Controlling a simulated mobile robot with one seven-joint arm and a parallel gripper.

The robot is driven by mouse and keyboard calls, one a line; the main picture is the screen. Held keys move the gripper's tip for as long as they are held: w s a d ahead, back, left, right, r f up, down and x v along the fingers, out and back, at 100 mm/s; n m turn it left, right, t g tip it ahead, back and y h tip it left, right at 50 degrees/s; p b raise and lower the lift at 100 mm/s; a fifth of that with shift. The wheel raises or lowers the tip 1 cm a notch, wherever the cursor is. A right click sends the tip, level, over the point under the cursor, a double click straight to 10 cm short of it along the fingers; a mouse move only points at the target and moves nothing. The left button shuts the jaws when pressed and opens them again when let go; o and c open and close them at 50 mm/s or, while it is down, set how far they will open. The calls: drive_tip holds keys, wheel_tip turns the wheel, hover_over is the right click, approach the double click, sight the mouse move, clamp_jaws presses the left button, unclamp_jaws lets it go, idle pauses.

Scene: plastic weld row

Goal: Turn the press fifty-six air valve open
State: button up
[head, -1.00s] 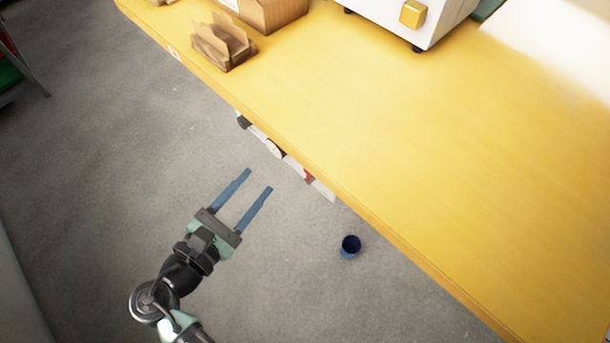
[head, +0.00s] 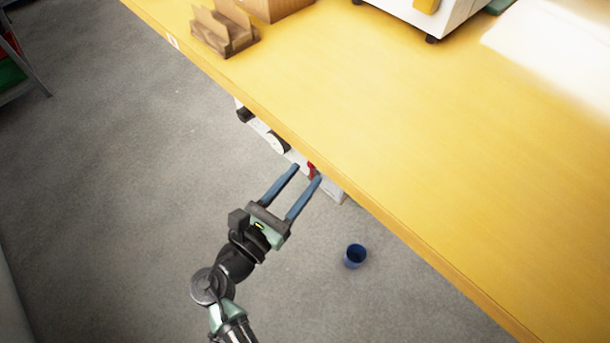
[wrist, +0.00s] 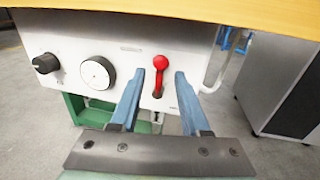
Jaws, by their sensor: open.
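The air valve shows as a red lever (wrist: 160,65) with a round red knob on a white panel in the wrist view. Its stem runs down the panel face. In the head view the red lever (head: 311,169) shows partly under the table edge. My gripper (head: 309,172) is open, its two blue fingers pointing at the panel. In the wrist view my gripper (wrist: 157,76) has one finger on each side of the lever, with gaps on both sides. Whether the fingertips reach past the knob in depth is hard to tell.
The white panel (wrist: 125,55) also carries a black knob (wrist: 46,63) and a round gauge (wrist: 97,73). The yellow tabletop (head: 400,130) overhangs it. A blue cup (head: 355,256) stands on the floor. A grey cabinet (wrist: 285,80) stands to the right in the wrist view.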

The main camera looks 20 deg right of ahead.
drive_tip(key=shift+x, duration=0.85)
drive_tip(key=shift+c, duration=0.3)
clamp_jaws()
drive_tip(key=s+f+m+h+b, duration=0.1)
drive_tip(key=m+b, duration=0.3)
drive_tip(key=m, duration=0.2)
drive_tip(key=s+f+m+g+h+b, duration=0.1)
drive_tip(key=f+m+b, duration=0.1)
drive_tip(key=m+b, duration=0.3)
drive_tip(key=s+d+f+m+g+h+b, duration=0.1)
drive_tip(key=m+b, duration=0.4)
drive_tip(key=m, duration=0.4)
drive_tip(key=shift+s+d+f+h, duration=0.1)
drive_tip(key=shift+s+f+h, duration=0.1)
drive_tip(key=shift+f+h, duration=0.1)
